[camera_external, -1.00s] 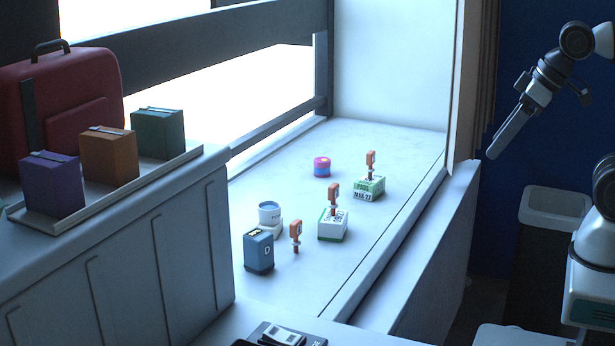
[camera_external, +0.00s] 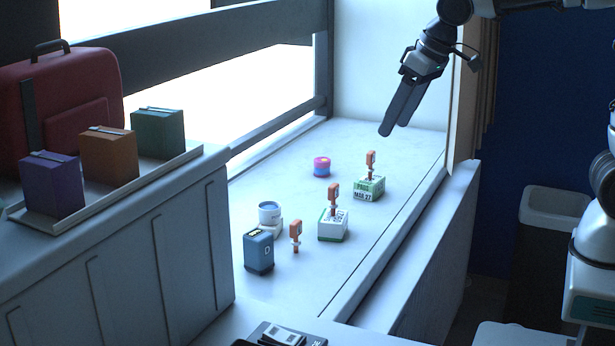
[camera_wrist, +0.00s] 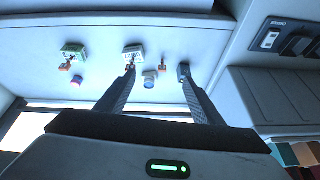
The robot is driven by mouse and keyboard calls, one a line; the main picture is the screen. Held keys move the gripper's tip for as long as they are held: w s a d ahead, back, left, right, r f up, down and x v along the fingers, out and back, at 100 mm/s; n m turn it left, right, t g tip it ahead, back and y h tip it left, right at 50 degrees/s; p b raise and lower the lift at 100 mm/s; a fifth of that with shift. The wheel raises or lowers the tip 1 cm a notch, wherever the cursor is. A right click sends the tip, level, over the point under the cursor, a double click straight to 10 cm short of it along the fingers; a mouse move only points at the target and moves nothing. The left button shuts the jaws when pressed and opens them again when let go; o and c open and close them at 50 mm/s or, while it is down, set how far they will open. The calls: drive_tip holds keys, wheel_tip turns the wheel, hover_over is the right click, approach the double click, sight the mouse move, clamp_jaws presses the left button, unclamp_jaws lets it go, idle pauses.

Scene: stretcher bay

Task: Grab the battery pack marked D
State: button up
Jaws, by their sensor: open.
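The battery pack marked D (camera_external: 259,252) is a blue upright block with a dark top, standing on the near left part of the white counter. In the wrist view a small dark block that looks like this pack (camera_wrist: 183,71) sits by the tip of the right finger. My gripper (camera_external: 392,131) is open and empty, high above the far right part of the counter, well apart from the pack. Its two dark fingers (camera_wrist: 158,75) spread apart in the wrist view.
An orange key-like piece (camera_external: 296,235) stands right beside the pack. A white-and-blue round container (camera_external: 269,215) is behind it. Two white-and-green boxes (camera_external: 333,228) (camera_external: 369,190) bear orange pieces. A pink-and-blue round tin (camera_external: 322,167) stands farther back. A raised ledge (camera_external: 190,240) borders the left.

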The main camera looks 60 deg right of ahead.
drive_tip(key=w+a+f, duration=0.4)
drive_tip(key=w+a, duration=0.1)
drive_tip(key=w, duration=0.4)
drive_tip(key=m, duration=0.1)
approach(260, 235)
drive_tip(key=shift+h, duration=0.5)
drive_tip(key=x, duration=0.6)
drive_tip(key=shift+a+f+p, duration=0.3)
drive_tip(key=shift+p, duration=0.1)
drive_tip(key=shift+x, duration=2.9)
drive_tip(key=shift+a+r, duration=0.1)
drive_tip(key=shift+a, duration=0.05)
drive_tip(key=c, duration=1.5)
